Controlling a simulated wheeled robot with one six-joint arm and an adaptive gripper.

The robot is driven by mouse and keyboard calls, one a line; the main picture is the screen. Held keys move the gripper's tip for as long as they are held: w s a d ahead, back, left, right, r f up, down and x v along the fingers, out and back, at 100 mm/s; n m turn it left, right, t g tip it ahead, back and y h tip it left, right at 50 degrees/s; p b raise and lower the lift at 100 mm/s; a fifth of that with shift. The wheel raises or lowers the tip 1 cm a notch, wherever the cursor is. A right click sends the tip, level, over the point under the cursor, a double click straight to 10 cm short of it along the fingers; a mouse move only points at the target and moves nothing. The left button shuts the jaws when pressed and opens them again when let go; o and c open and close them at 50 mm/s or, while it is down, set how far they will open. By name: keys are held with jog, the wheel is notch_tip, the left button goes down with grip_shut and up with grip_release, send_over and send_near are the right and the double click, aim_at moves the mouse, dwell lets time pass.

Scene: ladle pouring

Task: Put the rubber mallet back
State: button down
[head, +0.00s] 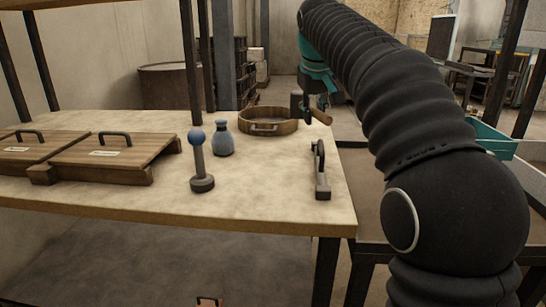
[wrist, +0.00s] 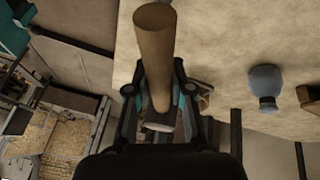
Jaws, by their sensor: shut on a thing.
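The rubber mallet shows in the head view with a dark head (head: 296,103) and a wooden handle (head: 322,117) pointing right. It appears at the right edge of the round wooden tub, and I cannot tell how high it is held. In the wrist view the thick wooden handle (wrist: 155,45) runs between the two fingers. My gripper (wrist: 160,98) is shut on the mallet. In the head view my gripper (head: 308,106) is small and partly hidden by the mallet. A dark grey upright bracket on a base (head: 321,178) stands empty near the table's right edge.
The table (head: 250,205) also holds a round wooden tub (head: 258,121), a blue-grey bottle (head: 222,139), a blue-balled post (head: 199,165) and two wooden lidded boxes (head: 100,155) at left. The bottle shows in the wrist view (wrist: 264,82). The table front is clear.

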jog(key=s+a+f, duration=0.1)
jog(key=a, duration=0.2)
jog(key=s+a+f+b, duration=0.1)
jog(key=a+f, duration=0.1)
jog(key=s+a+f, duration=0.1)
jog(key=a+f, duration=0.1)
jog(key=a, duration=0.1)
jog(key=shift+a+f, duration=0.2)
jog(key=shift+a, duration=0.1)
jog(key=shift+f+b, duration=0.75)
jog(key=shift+f, duration=1.25)
jog(key=shift+f, duration=0.15)
jog(key=c, duration=1)
grip_release()
jog(key=shift+c, duration=0.2)
jog(key=p+v, duration=0.2)
jog(key=v, duration=1)
